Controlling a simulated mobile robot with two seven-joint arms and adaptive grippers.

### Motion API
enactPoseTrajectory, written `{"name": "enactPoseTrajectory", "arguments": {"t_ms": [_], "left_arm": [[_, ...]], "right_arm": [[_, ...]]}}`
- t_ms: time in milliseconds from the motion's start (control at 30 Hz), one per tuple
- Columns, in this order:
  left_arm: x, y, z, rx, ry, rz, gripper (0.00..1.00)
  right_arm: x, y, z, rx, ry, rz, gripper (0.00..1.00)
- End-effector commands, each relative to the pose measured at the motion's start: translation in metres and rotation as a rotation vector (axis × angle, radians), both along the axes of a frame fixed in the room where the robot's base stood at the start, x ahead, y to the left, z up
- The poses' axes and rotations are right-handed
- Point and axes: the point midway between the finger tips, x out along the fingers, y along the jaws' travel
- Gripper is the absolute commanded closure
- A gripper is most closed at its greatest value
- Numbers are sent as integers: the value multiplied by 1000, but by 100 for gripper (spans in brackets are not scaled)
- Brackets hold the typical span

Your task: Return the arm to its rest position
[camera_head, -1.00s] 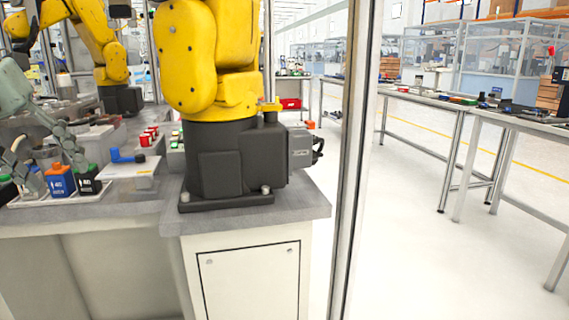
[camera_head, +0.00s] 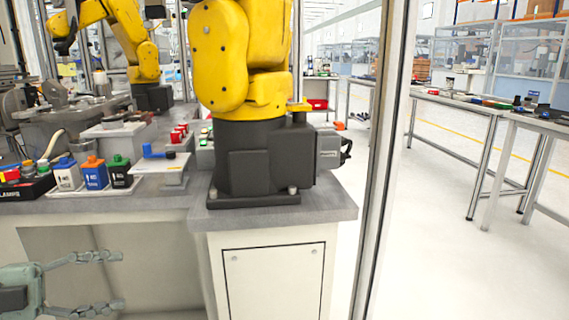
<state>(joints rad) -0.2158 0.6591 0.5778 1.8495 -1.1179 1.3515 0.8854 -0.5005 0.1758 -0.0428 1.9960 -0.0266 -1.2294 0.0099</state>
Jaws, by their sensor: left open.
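My left gripper (camera_head: 118,281) is at the lower left of the head view, in front of the grey workbench cabinet and below the worktop edge. It is grey-green, its two jointed fingers are spread apart, and nothing is between them. The rest of my left arm is outside the picture. My right gripper is not in view.
The worktop (camera_head: 160,206) holds a white bottle (camera_head: 68,174), a blue bottle (camera_head: 94,173) and a green-capped black bottle (camera_head: 120,172) on a tray. A yellow arm (camera_head: 246,60) stands on a dark base. A metal post (camera_head: 386,160) rises right of it; open floor lies beyond.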

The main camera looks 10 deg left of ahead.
Motion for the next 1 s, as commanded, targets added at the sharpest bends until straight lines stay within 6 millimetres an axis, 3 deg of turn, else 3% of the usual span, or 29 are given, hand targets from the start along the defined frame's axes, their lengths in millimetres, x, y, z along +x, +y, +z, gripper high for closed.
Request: {"name": "enactPoseTrajectory", "arguments": {"t_ms": [67,367,500,633,767,833,1000], "left_arm": [[-2,-8,-8,-66,0,14,42],[41,-6,25,-224,-157,232,42],[63,6,35,-314,-205,398,42],[83,29,28,-398,-203,628,42],[93,62,-13,-439,-107,927,42],[89,78,-48,-424,-12,1089,42],[44,94,-154,-276,309,1412,42]], "right_arm": [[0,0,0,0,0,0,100],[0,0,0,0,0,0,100],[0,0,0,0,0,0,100],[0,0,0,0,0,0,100],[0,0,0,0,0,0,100],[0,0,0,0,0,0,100],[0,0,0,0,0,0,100]]}}
